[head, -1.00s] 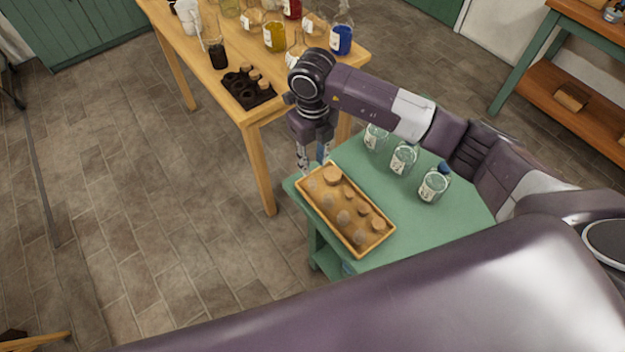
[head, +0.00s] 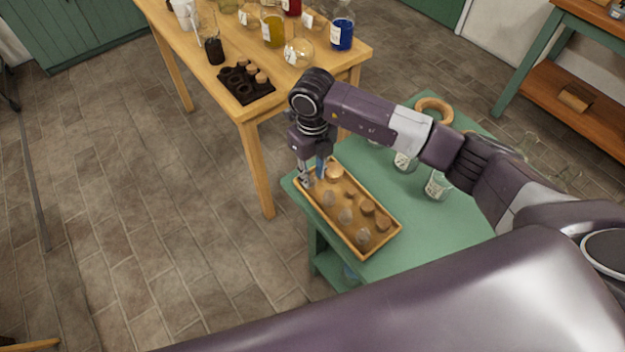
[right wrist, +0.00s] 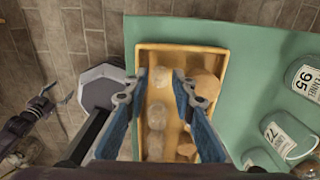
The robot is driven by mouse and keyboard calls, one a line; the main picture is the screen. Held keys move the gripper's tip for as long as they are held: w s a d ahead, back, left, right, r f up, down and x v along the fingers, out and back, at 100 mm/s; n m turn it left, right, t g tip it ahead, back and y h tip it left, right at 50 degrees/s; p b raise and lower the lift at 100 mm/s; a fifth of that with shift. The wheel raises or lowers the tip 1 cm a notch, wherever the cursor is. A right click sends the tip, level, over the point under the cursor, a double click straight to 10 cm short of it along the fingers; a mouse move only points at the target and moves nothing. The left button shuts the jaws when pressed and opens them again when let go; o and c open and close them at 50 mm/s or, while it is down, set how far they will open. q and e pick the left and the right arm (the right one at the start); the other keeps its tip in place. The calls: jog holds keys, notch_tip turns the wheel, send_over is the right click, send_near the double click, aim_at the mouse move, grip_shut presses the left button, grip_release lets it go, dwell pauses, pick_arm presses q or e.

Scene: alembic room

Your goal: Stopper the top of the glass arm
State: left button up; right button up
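A wooden tray (head: 383,245) on the green table (head: 450,215) holds several corks and glass stoppers. My right gripper (head: 313,180) points down over the tray's far left end. In the right wrist view its blue fingers (right wrist: 160,78) are open, on either side of a clear glass stopper (right wrist: 160,76); I cannot tell whether they touch it. A large cork (head: 333,172) lies just right of them. A faint glass vessel (head: 545,150) shows behind my right arm, but its glass arm is not clear. My left gripper appears small and dark at the right wrist view's left edge (right wrist: 42,103).
Labelled glass jars (head: 438,186) stand on the green table right of the tray, partly behind my arm, with a cork ring (head: 435,108) farther back. A wooden table (head: 240,110) with coloured bottles and a dark rack (head: 245,84) stands beyond.

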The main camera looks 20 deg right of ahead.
aim_at(312, 177)
grip_shut()
jog(key=shift+r+p, duration=1)
jog(key=shift+r, duration=0.75)
